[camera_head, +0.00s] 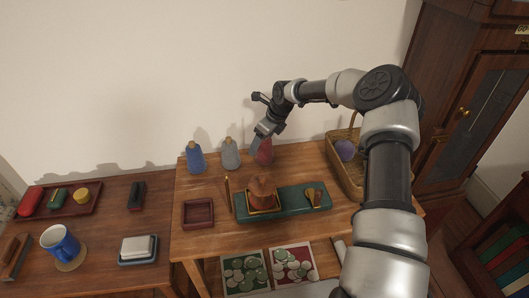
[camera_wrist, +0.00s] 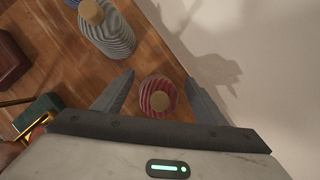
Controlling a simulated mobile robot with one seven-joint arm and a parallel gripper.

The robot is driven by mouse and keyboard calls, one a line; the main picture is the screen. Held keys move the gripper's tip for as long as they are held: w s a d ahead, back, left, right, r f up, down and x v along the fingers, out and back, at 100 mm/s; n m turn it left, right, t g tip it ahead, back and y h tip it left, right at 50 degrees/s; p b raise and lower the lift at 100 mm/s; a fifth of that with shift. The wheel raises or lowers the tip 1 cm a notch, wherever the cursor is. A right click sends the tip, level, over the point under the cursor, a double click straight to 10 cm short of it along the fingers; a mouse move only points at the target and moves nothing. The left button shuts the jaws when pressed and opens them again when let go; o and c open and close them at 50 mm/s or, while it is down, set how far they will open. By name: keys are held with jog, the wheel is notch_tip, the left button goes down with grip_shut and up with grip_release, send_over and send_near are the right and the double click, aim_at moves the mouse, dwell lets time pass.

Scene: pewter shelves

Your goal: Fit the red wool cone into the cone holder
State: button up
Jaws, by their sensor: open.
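The red wool cone (camera_head: 264,152) stands upright at the back of the wooden table, the rightmost of three cones. My gripper (camera_head: 262,138) is open above it. In the wrist view the red cone (camera_wrist: 158,96), with its tan tip, shows between the two spread fingers (camera_wrist: 160,78), with gaps on both sides. I cannot tell for sure which thing is the cone holder. A green base (camera_head: 300,203) with a brass-framed square part and a brown rounded piece (camera_head: 262,187) on it stands at the front middle. Its corner shows in the wrist view (camera_wrist: 38,108).
A grey cone (camera_head: 230,154) and a blue cone (camera_head: 195,158) stand left of the red one. A small dark red tray (camera_head: 198,213) and a thin upright stick (camera_head: 228,195) are in front. A wicker basket (camera_head: 335,170) with a purple ball stands right. The wall is close behind.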

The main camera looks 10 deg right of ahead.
jog(key=shift+c, duration=0.4)
jog(key=c, duration=1.2)
jog(key=shift+r, duration=0.15)
